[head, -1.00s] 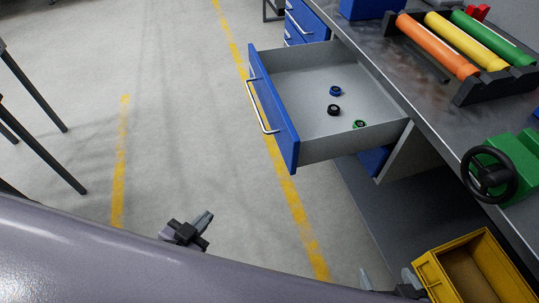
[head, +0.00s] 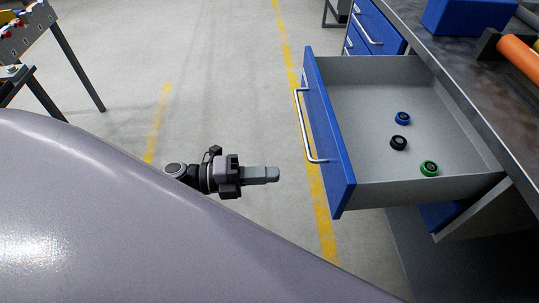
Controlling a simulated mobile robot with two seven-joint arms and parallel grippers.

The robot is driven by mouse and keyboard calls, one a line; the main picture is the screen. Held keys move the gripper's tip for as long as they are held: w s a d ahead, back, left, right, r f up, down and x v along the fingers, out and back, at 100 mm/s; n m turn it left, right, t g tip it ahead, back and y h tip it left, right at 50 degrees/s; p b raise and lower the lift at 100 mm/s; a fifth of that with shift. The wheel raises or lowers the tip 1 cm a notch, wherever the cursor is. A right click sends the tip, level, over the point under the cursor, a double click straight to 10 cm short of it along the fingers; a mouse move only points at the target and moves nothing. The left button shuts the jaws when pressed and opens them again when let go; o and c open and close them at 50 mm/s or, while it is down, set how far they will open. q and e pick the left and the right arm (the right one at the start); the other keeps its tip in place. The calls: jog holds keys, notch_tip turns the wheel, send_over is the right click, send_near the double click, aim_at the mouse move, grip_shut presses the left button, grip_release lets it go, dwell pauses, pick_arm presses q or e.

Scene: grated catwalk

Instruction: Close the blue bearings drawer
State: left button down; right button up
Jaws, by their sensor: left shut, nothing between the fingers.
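The blue-fronted drawer (head: 333,150) is pulled well out from under the bench, its front facing left with a silver bar handle (head: 305,125). Inside lie three small bearings: a blue one (head: 402,118), a black one (head: 398,143) and a green one (head: 429,168). My left gripper (head: 272,174) is shut and empty, its fingers pointing right toward the drawer front. In the picture it is left of and a little below the handle, with a gap of floor between them. My right gripper is out of view.
The metal workbench (head: 458,75) runs along the right, with a blue box (head: 467,15) and an orange cylinder (head: 522,55) on it. More blue drawers (head: 377,28) stand behind. Another table (head: 28,30) is at far left. Open floor lies between.

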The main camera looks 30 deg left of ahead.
aim_at(331, 170)
pick_arm(q)
jog(key=x, duration=1)
jog(key=shift+p, duration=0.3)
jog(key=shift+w+d, duration=0.35)
jog(key=shift+d, duration=0.05)
